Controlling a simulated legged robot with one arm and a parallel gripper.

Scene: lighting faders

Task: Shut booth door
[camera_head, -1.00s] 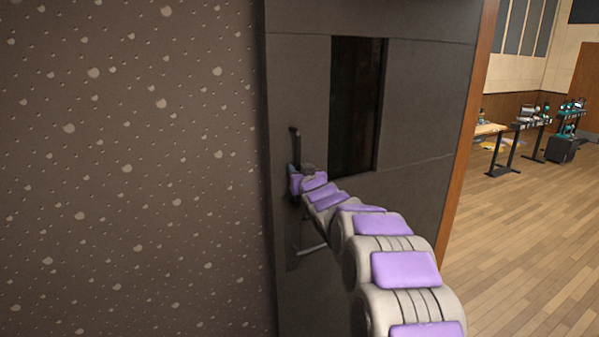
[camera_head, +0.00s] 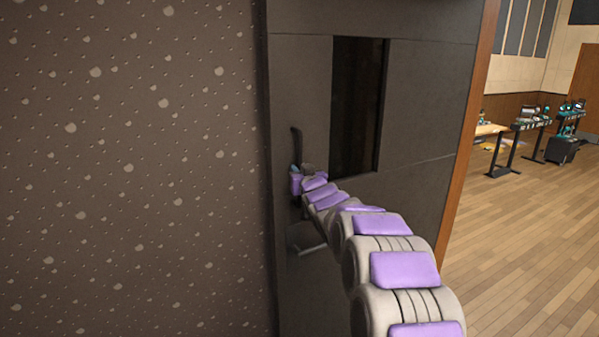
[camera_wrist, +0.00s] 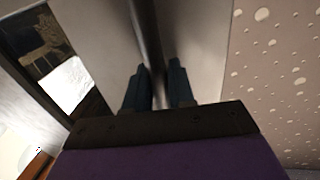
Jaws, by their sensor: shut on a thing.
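The booth door (camera_head: 425,115) is a dark grey panel with a tall narrow window (camera_head: 357,105). A dark vertical bar handle (camera_head: 296,145) runs along its left side, beside the speckled wall. My gripper (camera_head: 297,172) is at the handle, and my arm reaches to it from the lower right. In the wrist view the two dark fingers of my gripper (camera_wrist: 160,85) stand on either side of the handle bar (camera_wrist: 146,35) and are shut on it. The door's window also shows in the wrist view (camera_wrist: 58,62). My arm hides the lower part of the handle.
A brown speckled wall (camera_head: 130,170) fills the left side, close to the door's handle edge. A wooden edge (camera_head: 474,110) borders the door on the right. Beyond it lies open wooden floor (camera_head: 530,240), with stands of equipment (camera_head: 532,125) farther back.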

